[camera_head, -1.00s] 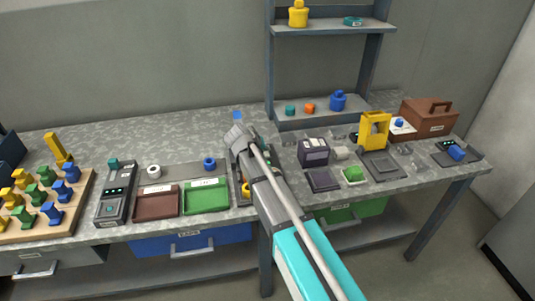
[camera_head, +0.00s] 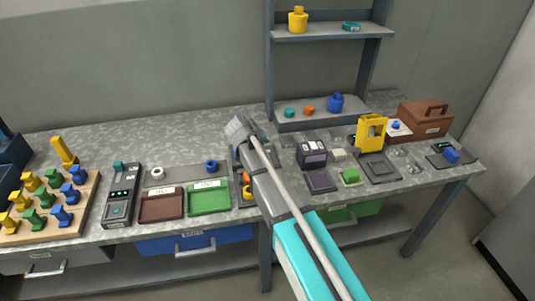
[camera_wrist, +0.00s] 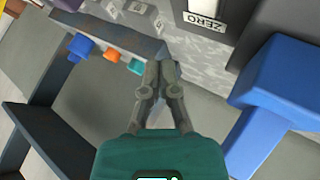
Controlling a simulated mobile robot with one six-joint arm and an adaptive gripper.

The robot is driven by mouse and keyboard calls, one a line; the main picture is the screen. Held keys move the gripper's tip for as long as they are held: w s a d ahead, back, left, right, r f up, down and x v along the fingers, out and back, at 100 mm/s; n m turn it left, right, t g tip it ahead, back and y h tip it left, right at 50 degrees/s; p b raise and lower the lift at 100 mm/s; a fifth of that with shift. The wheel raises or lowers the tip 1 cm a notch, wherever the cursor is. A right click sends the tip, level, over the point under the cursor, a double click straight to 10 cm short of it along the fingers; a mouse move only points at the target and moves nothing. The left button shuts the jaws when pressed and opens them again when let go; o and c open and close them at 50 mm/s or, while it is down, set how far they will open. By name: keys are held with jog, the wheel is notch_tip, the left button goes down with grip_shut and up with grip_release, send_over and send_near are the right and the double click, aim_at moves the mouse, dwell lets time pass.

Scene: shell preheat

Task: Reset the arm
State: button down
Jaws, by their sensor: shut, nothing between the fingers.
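My gripper (camera_wrist: 160,68) is shut with its two dark fingertips together and nothing between them. In the wrist view its teal body fills the bottom middle, and the fingers point toward the bench. In the head view my arm reaches over the bench centre and its end hides the gripper. A large blue piece (camera_wrist: 285,80) is close to the camera at the right of the wrist view, apart from the fingers. A dark device labelled ZERO (camera_wrist: 205,18) is beyond the fingertips, on the bench.
The shelf unit (camera_head: 325,30) stands behind, with teal (camera_head: 289,112), orange (camera_head: 309,110) and blue (camera_head: 336,102) pieces on its lower level. A peg board (camera_head: 75,222), dark red tray (camera_head: 160,215) and green tray (camera_head: 209,210) lie left. A yellow frame (camera_head: 371,118) stands right.

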dwell(0.8)
jog(key=s+d+m+g+y+p, duration=0.2)
jog(key=s+d+g+y+p, duration=0.2)
jog(key=s+d, duration=2)
jog(key=s+g+p, duration=0.1)
jog(key=g+p, duration=0.1)
jog(key=g, duration=0.1)
jog(key=shift+s+r+m+g+y, duration=0.2)
jog(key=shift+r+m+g+y, duration=0.1)
jog(key=shift+g+y, duration=0.1)
jog(key=c, duration=1.4)
grip_release()
jog(key=shift+a, duration=0.1)
